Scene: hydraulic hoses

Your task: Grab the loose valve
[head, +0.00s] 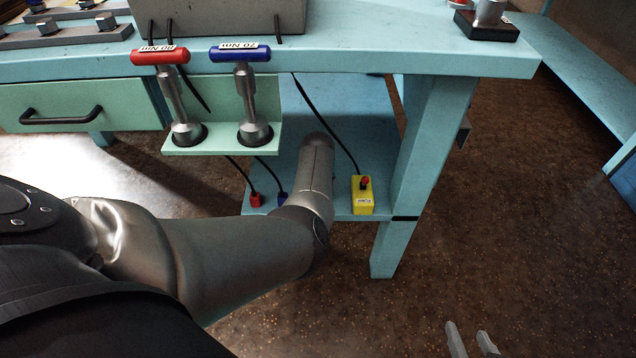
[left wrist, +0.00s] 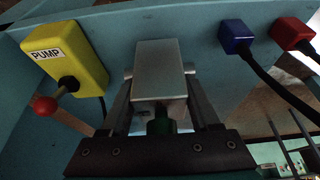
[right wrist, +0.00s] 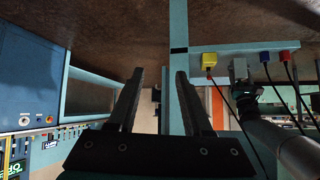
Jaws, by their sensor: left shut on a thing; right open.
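The loose valve (left wrist: 158,65) is a silver-grey metal block with a dark green part at its near end, seen in the left wrist view. My left gripper (left wrist: 159,78) is shut on it, with one finger on each side. In the head view my left arm reaches under the bench to the lower shelf; its own links hide the gripper and valve there. My right gripper (head: 470,338) is open and empty at the bottom right of the head view, above the floor. Its open fingers also show in the right wrist view (right wrist: 158,78).
The lower shelf (head: 335,208) carries a yellow pump box (head: 362,196) with a red knob, right of my arm, and red (head: 255,199) and blue (head: 282,198) cabled blocks left of it. The bench leg (head: 400,200) stands close right.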

